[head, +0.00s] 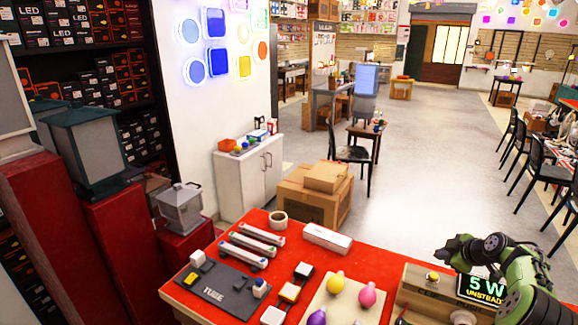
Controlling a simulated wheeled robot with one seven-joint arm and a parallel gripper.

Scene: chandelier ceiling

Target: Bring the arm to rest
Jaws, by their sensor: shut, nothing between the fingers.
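My green and black arm (520,285) shows at the lower right, over the right end of a red-topped table. It is bent, with its end reaching left. My gripper (440,256) is small in the picture, shut and empty, in the air above the table's far right edge.
The red table (240,293) holds a dark "TUBE" mat (222,290), tubes in holders, a white box (327,238), small blocks and a board with coloured bulbs (336,284). Cardboard boxes (312,197) stand behind it. Open floor (430,180) lies beyond; chairs line the right.

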